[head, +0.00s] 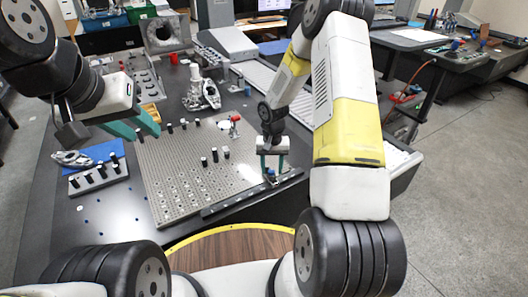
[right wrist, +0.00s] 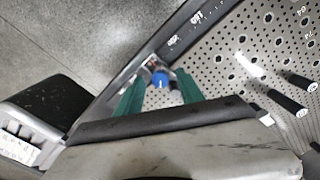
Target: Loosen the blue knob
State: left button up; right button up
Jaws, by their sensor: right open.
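The blue knob (right wrist: 160,80) sits on a small metal fitting near the plate's edge. In the head view it shows as a small blue spot (head: 270,172) at the front right of the perforated plate (head: 185,165). My right gripper (right wrist: 160,75) is open. In the right wrist view its two green fingers appear on either side of the knob, with gaps showing. In the head view my right gripper (head: 271,163) points down just over the knob; I cannot tell its exact height. My left gripper (head: 142,130) is at the left above the plate's edge, its green fingers apart and empty.
Several black pins (head: 209,158) stand on the plate. A grey block with black pegs (head: 98,178) and a blue mat (head: 95,153) lie to the left. A dark bar (head: 240,198) runs along the plate's front edge. A white-and-metal device (head: 200,92) stands behind.

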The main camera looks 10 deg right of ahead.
jog(key=shift+c, duration=0.5)
grip_shut()
jog(key=shift+n, duration=3)
jog(key=shift+o, duration=0.5)
grip_release()
